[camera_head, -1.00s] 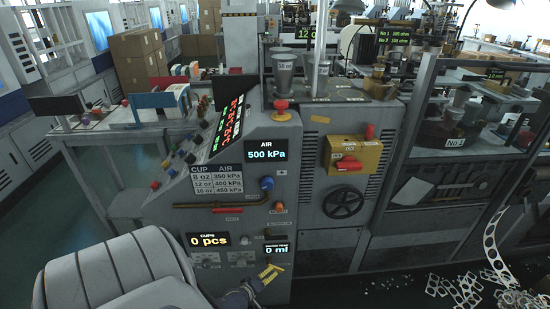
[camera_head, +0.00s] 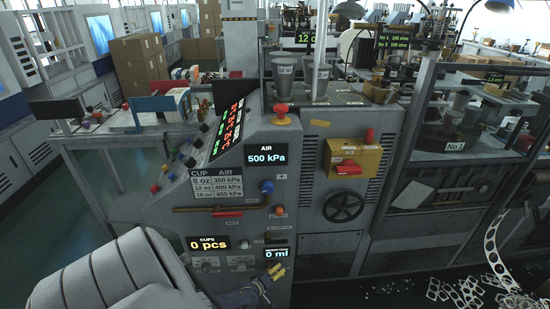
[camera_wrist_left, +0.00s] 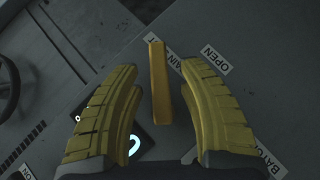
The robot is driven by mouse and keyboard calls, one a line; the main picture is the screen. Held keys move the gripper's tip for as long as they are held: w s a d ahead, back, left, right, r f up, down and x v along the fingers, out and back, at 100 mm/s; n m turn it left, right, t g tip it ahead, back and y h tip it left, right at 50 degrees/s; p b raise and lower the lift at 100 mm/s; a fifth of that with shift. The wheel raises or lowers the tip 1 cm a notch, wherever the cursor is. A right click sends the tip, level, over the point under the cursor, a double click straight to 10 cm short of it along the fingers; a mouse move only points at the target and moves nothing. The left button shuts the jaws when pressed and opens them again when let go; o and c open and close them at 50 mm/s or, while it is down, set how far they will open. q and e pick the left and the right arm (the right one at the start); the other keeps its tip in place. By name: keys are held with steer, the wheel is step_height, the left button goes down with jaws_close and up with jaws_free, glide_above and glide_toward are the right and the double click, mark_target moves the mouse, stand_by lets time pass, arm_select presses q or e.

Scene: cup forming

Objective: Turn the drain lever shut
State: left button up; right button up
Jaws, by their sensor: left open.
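The drain lever (camera_wrist_left: 158,84) is a yellow bar in the left wrist view. It stands between the two yellow ribbed fingers of my left gripper (camera_wrist_left: 162,100), with a gap on both sides. The lever covers part of a white label (camera_wrist_left: 174,62) that seems to read DRAIN. An OPEN label (camera_wrist_left: 208,60) lies to its right. In the head view my left gripper (camera_head: 276,272) is low at the front of the grey machine, just below the 0 ml display (camera_head: 277,251). The lever cannot be made out there. My right gripper is not in view.
A red lever (camera_head: 228,214) and a blue knob (camera_head: 267,187) sit higher on the panel. A black handwheel (camera_head: 343,205) is to the right. A BATCH-like label (camera_wrist_left: 270,163) is at the wrist view's lower right. Scrap strips (camera_head: 465,292) lie on the floor at right.

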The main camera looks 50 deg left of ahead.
arm_select(q)
steer(key=shift+c, duration=0.4)
jaws_close()
